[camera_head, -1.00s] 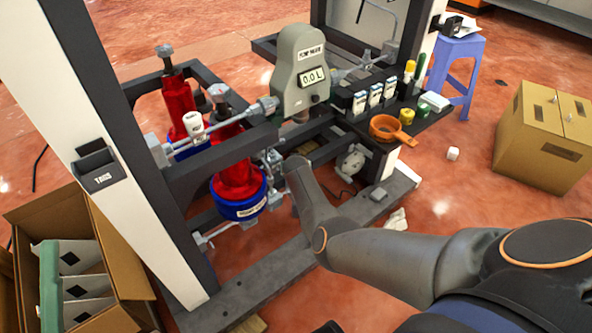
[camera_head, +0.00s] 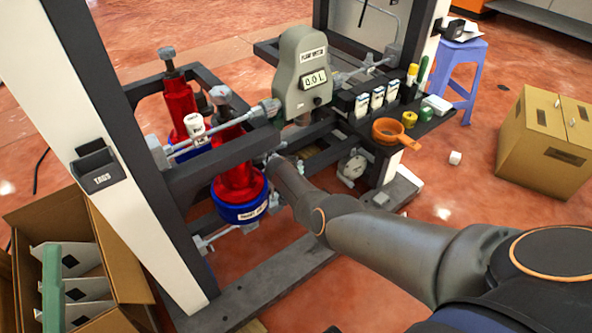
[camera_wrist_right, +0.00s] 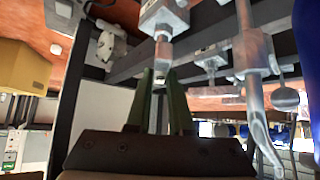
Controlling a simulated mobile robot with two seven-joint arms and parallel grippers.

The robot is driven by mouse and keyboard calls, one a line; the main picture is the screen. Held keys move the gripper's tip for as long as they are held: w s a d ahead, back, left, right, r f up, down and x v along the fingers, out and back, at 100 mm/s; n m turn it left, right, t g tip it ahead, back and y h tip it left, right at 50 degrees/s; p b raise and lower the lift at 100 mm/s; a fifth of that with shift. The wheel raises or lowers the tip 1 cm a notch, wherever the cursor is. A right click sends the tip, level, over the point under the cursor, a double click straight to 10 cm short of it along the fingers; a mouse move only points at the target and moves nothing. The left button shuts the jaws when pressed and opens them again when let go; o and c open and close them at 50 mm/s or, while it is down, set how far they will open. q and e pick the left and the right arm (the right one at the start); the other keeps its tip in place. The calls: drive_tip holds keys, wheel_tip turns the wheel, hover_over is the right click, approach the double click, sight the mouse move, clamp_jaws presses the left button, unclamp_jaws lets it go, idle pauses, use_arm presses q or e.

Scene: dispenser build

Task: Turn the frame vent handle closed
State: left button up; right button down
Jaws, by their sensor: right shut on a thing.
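In the right wrist view, my right gripper (camera_wrist_right: 162,95) has its two green fingers close together around the end of a small metal valve piece, which I take to be the frame vent handle (camera_wrist_right: 162,52). The piece hangs from a pale metal fitting (camera_wrist_right: 165,15) on the dark frame. The exact contact is partly hidden between the fingers. In the head view, my right arm reaches in from the right, its end beside the red housing with the blue base (camera_head: 240,205). The fingers and handle cannot be made out there.
The grey meter (camera_head: 303,75) reading 0.0 L stands above my right wrist. In the wrist view, a pipe with a curved lever (camera_wrist_right: 262,135) hangs close to the right. An orange ring-shaped tool (camera_head: 388,130) lies on the shelf. Cardboard boxes (camera_head: 545,140) stand on the floor.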

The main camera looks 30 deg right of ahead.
drive_tip(key=shift+s+f, duration=0.15)
drive_tip(key=shift+f, duration=0.05)
drive_tip(key=c, duration=1.1)
unclamp_jaws()
drive_tip(key=o, duration=0.3)
drive_tip(key=shift+r, duration=0.1)
drive_tip(key=shift+r, duration=0.1)
